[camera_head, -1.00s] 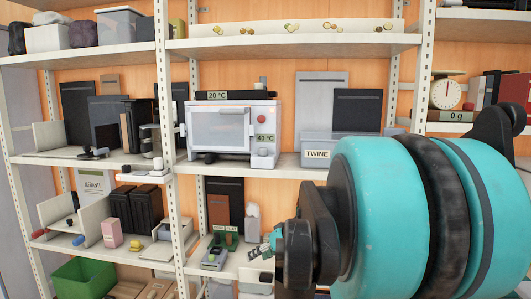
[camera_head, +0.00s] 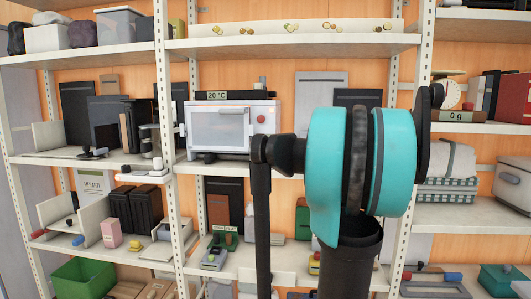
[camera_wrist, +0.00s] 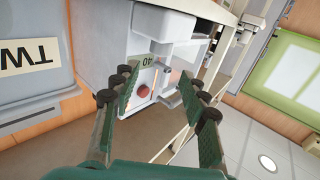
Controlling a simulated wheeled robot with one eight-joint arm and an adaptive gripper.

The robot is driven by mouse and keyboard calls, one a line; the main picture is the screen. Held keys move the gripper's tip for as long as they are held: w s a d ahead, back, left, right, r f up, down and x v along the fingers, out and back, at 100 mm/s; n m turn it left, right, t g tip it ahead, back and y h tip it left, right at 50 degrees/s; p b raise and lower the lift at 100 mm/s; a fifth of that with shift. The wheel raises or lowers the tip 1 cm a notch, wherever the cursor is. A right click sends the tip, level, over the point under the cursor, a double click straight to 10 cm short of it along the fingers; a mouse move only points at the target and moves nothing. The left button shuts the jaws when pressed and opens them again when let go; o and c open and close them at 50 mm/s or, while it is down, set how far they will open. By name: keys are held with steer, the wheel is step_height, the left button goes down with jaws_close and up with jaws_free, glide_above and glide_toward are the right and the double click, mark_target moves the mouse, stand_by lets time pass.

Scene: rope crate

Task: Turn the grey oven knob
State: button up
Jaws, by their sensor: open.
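In the head view, my arm hides the knob and my gripper.
A grey bin labelled TWINE (camera_wrist: 32,60) is close on the left in the wrist view. A white shelf upright (camera_head: 175,200) stands left of the oven in the head view. A black box labelled 20 °C (camera_head: 237,95) lies on the oven top.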

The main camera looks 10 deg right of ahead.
mark_target(264, 151)
steer(key=x, duration=1.2)
steer(key=shift+a, duration=0.1)
steer(key=shift+c, duration=0.2)
steer(key=c, duration=0.8)
steer(key=shift+c, duration=0.2)
steer(key=shift+a+h, duration=0.1)
steer(key=shift+h, duration=0.2)
steer(key=m+h, duration=0.1)
steer(key=m+t+h, duration=0.1)
steer(key=h, duration=0.1)
steer(key=m+h, duration=0.1)
steer(key=shift+s+a+t, duration=0.1)
steer(key=shift+a+t, duration=0.2)
steer(key=shift+t, duration=0.1)
steer(key=shift+m+h, duration=1.3)
steer(key=shift+h, duration=0.9)
